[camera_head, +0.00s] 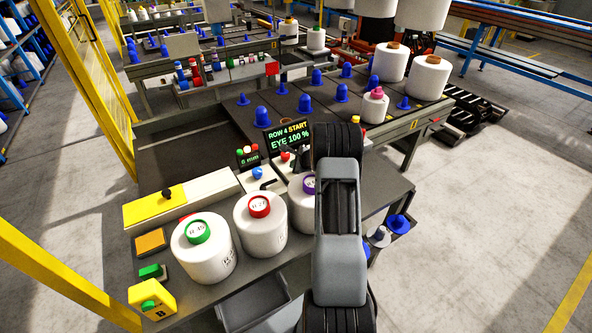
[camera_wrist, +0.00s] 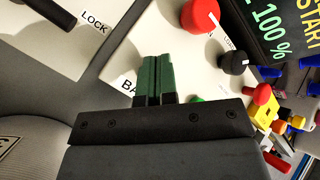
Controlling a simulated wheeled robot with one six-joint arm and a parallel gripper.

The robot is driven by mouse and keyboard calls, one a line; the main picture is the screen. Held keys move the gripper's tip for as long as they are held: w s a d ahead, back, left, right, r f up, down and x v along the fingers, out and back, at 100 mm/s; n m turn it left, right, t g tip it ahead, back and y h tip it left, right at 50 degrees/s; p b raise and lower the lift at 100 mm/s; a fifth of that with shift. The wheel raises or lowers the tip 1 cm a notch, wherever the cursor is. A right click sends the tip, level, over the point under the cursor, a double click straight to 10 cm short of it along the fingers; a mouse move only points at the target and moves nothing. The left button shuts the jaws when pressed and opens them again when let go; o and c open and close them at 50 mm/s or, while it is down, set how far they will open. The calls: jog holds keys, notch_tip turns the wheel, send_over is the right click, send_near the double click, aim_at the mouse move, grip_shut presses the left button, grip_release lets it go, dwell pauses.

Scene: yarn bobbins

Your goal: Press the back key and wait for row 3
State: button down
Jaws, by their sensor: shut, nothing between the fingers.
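The display (camera_head: 288,136) reads "ROW 4 START" and "EYE 100 %"; part of it also shows in the wrist view (camera_wrist: 283,35). My gripper (camera_wrist: 157,62) is shut and empty, its green fingertips over the pale key panel (camera_wrist: 180,45). A label beginning "BA" shows beside the fingers, its rest covered. The key at that label is hidden by my gripper, so I cannot tell whether the fingers touch it. A red button (camera_wrist: 200,15), a black knob (camera_wrist: 233,62) and a bit of green (camera_wrist: 197,99) lie to the right of the fingers.
White yarn bobbins with green (camera_head: 198,230), red (camera_head: 259,206) and purple (camera_head: 309,184) tops stand at the bench front. A panel labelled "LOCK" (camera_wrist: 90,40) with a dark handle lies left of my fingers. Blue pegs and more bobbins stand behind the display.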

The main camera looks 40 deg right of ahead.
jog(key=shift+r+p, duration=1.3)
jog(key=shift+r, duration=1)
dwell(3.2)
jog(key=s+a+r+n+g+y, duration=0.15)
jog(key=s+a+r+n, duration=0.25)
jog(key=a+r+n, duration=0.55)
jog(key=s+a+r+n+g+y, duration=0.15)
jog(key=s+a+r+n, duration=0.25)
jog(key=a+r, duration=0.55)
jog(key=s+a+n+h, duration=0.1)
jog(key=s+a+n, duration=0.2)
jog(key=s, duration=0.4)
jog(key=s+a+r+n+g+h, duration=0.1)
jog(key=s+a+n, duration=0.2)
jog(key=s+n, duration=0.2)
jog(key=s+a+n+g+h, duration=0.1)
jog(key=s+a+n+h, duration=0.1)
jog(key=s, duration=0.7)
jog(key=shift+s+a+r+n, duration=0.15)
jog(key=shift+a+n, duration=0.45)
jog(key=shift+n, duration=0.35)
